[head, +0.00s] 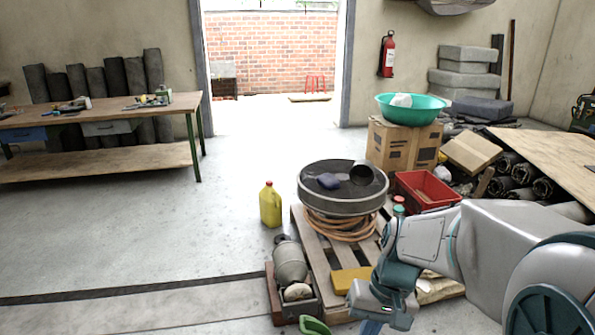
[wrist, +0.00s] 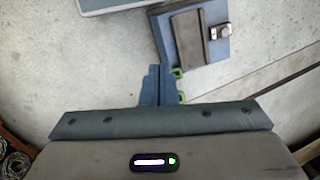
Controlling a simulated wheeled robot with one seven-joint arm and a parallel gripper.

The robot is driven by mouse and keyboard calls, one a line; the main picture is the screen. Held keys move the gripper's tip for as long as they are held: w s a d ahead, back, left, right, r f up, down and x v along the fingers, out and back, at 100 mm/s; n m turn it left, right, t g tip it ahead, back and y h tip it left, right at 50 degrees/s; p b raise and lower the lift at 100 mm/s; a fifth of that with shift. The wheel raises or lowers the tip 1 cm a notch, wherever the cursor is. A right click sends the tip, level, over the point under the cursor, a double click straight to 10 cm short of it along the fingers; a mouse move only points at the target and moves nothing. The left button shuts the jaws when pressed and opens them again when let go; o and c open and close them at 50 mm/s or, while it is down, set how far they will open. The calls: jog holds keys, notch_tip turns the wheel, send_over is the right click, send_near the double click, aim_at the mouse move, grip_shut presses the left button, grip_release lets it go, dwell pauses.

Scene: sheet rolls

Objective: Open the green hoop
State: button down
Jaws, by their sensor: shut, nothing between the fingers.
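A green curved piece (head: 313,326), likely the green hoop, shows at the bottom edge of the head view, partly cut off. In the wrist view two small green bits, likely of the hoop (wrist: 178,72), show just right of my fingers; the rest of it is hidden or too small to make out. My gripper (wrist: 155,68) is shut and empty, its blue fingers together beside the green bits. I cannot tell whether they touch. In the head view my gripper (head: 371,327) points down at the bottom edge, right of the green piece, its tips cut off.
A blue box-like thing (wrist: 218,45) with a dark panel lies beyond my fingers. In the head view a wooden pallet (head: 318,250) bears a coiled hose (head: 340,226) and a round dark tray (head: 340,204). Floor further left is clear.

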jog(key=s+d+r+t+h+p, duration=0.2)
jog(key=s+r+t+p, duration=0.1)
jog(key=r, duration=0.7)
jog(key=shift+s+r+t+p, duration=0.25)
jog(key=shift+s+t+p, duration=0.15)
jog(key=shift+s+p, duration=0.55)
jog(key=c, duration=1.2)
grip_release()
jog(key=shift+d, duration=0.1)
jog(key=shift+w, duration=0.1)
jog(key=shift+c, duration=1)
